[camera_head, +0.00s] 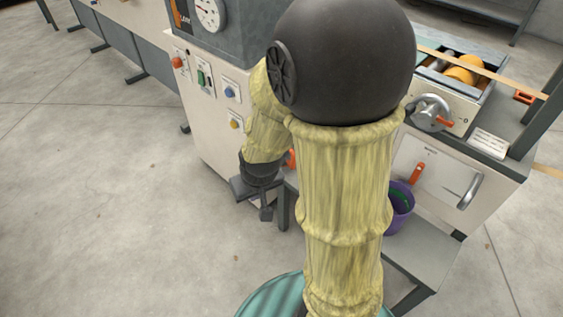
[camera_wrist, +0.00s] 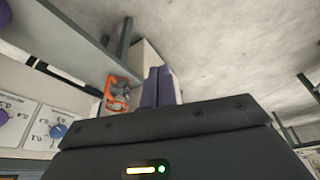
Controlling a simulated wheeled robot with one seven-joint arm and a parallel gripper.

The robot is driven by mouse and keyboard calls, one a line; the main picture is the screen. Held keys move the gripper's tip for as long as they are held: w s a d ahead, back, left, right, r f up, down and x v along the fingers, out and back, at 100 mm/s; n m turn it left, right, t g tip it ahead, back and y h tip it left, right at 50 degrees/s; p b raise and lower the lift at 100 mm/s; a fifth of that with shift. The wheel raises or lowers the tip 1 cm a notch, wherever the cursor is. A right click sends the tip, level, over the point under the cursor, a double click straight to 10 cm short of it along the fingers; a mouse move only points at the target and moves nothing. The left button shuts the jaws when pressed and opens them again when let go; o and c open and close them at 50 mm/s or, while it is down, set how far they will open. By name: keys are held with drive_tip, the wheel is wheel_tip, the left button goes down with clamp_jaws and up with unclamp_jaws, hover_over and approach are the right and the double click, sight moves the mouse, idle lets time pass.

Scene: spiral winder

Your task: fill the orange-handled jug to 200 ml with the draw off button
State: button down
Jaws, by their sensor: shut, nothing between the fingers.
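My gripper (camera_head: 264,208) is shut and empty, hanging low in front of the machine's left front, below the button panel. In the wrist view its two dark fingers (camera_wrist: 158,86) lie side by side. Round buttons sit on the panel: red (camera_head: 177,62), green (camera_head: 201,78), blue (camera_head: 229,92) and yellow (camera_head: 235,124). The labels are too small to read, so I cannot tell which is draw off. A small orange patch (camera_head: 291,158) shows behind my arm; most of that thing is hidden. In the wrist view an orange-edged thing with grey inside (camera_wrist: 117,92) shows beside the fingers; I cannot tell whether it is the jug.
A dial gauge (camera_head: 209,13) is on the grey housing above the buttons. A purple bucket (camera_head: 401,207) stands right of my arm, near a grey shelf (camera_head: 424,254). A crank wheel (camera_head: 430,113) and a door handle (camera_head: 470,191) stick out at right. The left floor is clear.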

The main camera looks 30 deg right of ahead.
drive_tip(key=w+d+f+n+t+h, duration=0.2)
drive_tip(key=w+d+f+t+h, duration=0.15)
drive_tip(key=w+f, duration=0.4)
drive_tip(key=w+d+f+n+t+h, duration=0.2)
drive_tip(key=w+d+f, duration=0.2)
drive_tip(key=w+f, duration=0.35)
drive_tip(key=s+d+f+n+t+h+p, duration=0.1)
drive_tip(key=s+d+f+n+t+h, duration=0.1)
drive_tip(key=n+t, duration=0.5)
wheel_tip(320, 180, down, 2)
drive_tip(key=shift+s+d+f+n, duration=0.3)
drive_tip(key=shift+s+n, duration=0.35)
drive_tip(key=shift+n, duration=0.35)
drive_tip(key=shift+w+d, duration=0.1)
